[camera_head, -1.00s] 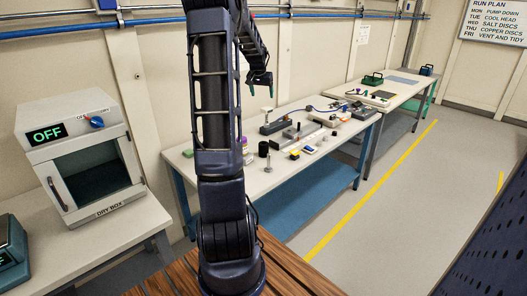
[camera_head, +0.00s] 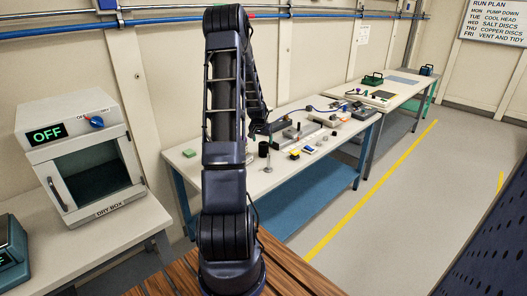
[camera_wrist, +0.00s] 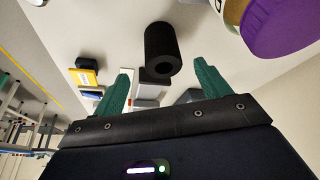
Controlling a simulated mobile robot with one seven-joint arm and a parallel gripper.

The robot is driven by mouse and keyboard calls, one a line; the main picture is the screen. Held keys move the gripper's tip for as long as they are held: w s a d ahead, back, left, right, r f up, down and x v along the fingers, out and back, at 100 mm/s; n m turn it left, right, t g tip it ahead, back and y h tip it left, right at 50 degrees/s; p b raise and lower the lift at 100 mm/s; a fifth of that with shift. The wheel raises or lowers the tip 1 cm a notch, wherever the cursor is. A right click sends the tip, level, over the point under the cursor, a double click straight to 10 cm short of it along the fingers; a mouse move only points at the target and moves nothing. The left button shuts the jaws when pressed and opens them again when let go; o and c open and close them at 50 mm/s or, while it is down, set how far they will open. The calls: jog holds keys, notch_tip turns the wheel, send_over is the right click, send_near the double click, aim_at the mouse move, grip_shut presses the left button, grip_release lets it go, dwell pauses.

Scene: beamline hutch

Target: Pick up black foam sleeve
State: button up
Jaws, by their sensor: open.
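The black foam sleeve (camera_wrist: 160,42) is a short dark hollow cylinder, seen in the wrist view just beyond my fingertips, with its open end facing the camera. In the head view it stands on the white bench (camera_head: 262,149). My gripper (camera_wrist: 162,68) is open, with its two green fingers apart and nothing between them. The sleeve lies ahead of the gap between the fingers, apart from both.
In the wrist view a jar with a purple lid (camera_wrist: 282,25) stands close on the right. A yellow-edged block (camera_wrist: 85,78) lies to the left. In the head view several small blocks and devices crowd the bench right of the sleeve.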

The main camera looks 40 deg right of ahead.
aim_at(264, 148)
jog(key=shift+w+x, duration=0.15)
jog(key=shift+x, duration=2.1)
jog(key=shift+w+x, duration=0.15)
jog(key=shift+x, duration=2.05)
jog(key=shift+d+r, duration=0.1)
jog(key=c, duration=1.1)
jog(key=shift+o, duration=0.2)
jog(key=shift+r, duration=0.1)
